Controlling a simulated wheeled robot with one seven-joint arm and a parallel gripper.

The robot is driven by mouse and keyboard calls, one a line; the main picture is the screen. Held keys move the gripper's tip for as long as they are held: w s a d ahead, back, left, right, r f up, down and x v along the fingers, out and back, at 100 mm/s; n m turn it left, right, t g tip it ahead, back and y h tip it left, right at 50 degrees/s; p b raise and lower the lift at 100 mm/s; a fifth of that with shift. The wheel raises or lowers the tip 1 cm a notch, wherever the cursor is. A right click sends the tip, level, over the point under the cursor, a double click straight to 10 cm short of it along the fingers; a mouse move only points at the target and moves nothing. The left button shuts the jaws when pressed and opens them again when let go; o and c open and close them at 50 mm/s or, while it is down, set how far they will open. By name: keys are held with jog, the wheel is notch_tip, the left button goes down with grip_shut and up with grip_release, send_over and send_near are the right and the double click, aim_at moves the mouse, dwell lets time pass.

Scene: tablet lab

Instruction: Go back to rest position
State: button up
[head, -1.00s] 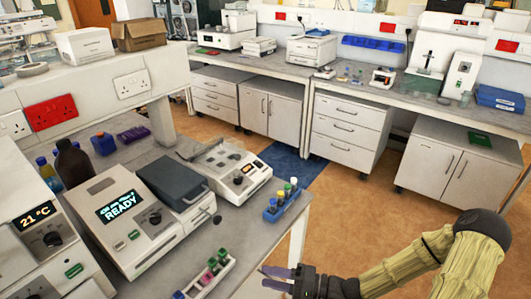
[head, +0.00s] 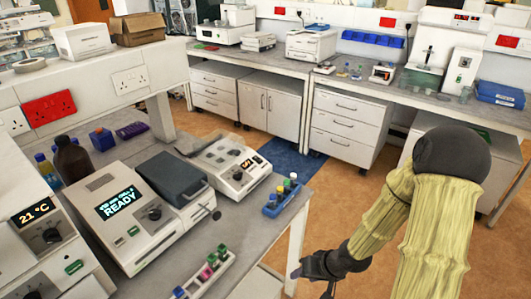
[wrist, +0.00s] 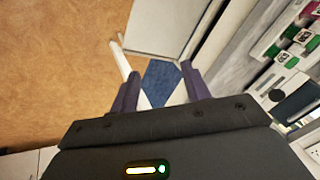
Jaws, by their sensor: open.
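My gripper (head: 312,274) is off the right edge of the near bench, over the floor, in the head view. In the wrist view my gripper (wrist: 163,88) shows its two dark fingers spread apart with nothing between them. Past the fingers lie the orange-brown floor (wrist: 60,60) and a blue floor patch (wrist: 161,82). My arm bends up and toward the camera at the right of the head view.
The near bench (head: 262,240) carries a white tube rack (head: 205,275), a blue rack (head: 282,196) with capped tubes, and a machine reading READY (head: 125,215). A dark bottle (head: 73,160) stands at left. Open floor (head: 340,205) lies between this bench and the far cabinets.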

jog(key=s+d+r+h, duration=0.2)
jog(key=s+r, duration=0.1)
jog(key=r, duration=0.4)
jog(key=s+d+r+h, duration=0.1)
jog(key=s+r+h, duration=0.1)
jog(key=r, duration=0.6)
jog(key=shift+s+d+g+h, duration=0.3)
jog(key=shift+s+d+h, duration=0.1)
jog(key=shift+s, duration=0.5)
jog(key=shift+w, duration=0.15)
